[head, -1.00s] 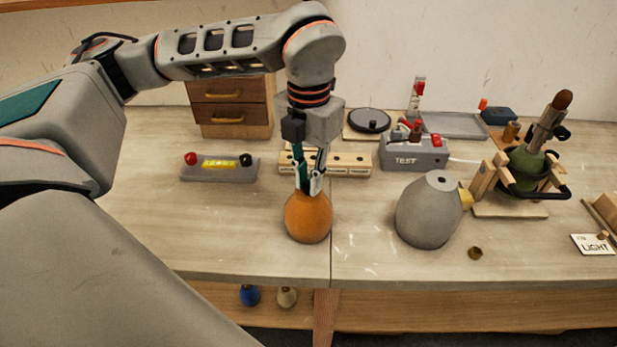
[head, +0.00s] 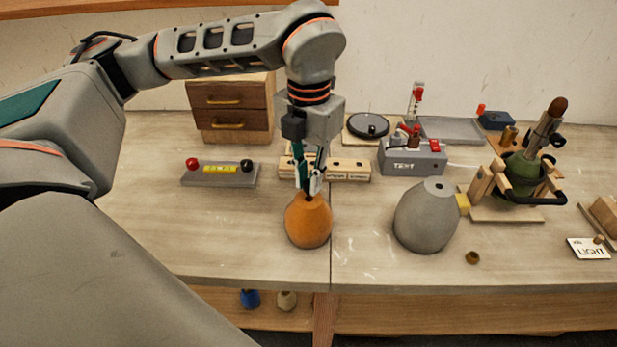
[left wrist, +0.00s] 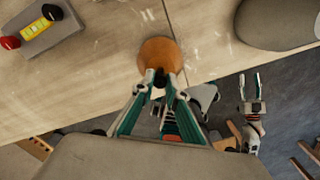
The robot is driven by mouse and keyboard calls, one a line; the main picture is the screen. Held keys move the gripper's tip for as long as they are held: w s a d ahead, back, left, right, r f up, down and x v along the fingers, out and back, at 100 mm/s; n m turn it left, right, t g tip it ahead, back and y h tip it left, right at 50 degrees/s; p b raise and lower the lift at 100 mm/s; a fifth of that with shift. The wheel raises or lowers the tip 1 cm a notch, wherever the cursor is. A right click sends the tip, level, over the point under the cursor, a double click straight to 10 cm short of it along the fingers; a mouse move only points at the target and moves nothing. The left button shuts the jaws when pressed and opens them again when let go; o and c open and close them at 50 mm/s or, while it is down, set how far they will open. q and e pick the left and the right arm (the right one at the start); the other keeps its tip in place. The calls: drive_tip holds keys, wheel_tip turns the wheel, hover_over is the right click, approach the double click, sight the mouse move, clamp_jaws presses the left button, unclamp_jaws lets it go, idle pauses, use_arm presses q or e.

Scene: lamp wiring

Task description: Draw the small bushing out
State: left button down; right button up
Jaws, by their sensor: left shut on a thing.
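An orange rounded lamp base (head: 309,224) stands upright on the bench, and it also shows in the left wrist view (left wrist: 160,53). My left gripper (head: 309,190) points straight down over its top, and it also shows in the left wrist view (left wrist: 160,82). Its fingers are shut on a small dark piece (left wrist: 160,76), seemingly the small bushing, at the neck of the base. The fingers hide most of it; I cannot tell whether it is still inside the neck. My right gripper (left wrist: 250,83) hangs open and empty beyond the bench edge in the left wrist view.
A grey lamp base (head: 425,218) stands to the right, with a small brown ring (head: 472,257) in front of it. A wooden clamp stand (head: 500,212) holds a green base. A grey test box (head: 412,160) stands behind.

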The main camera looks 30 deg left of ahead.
use_arm(q)
drive_tip(key=shift+r+p, duration=0.8)
drive_tip(key=shift+r, duration=0.6)
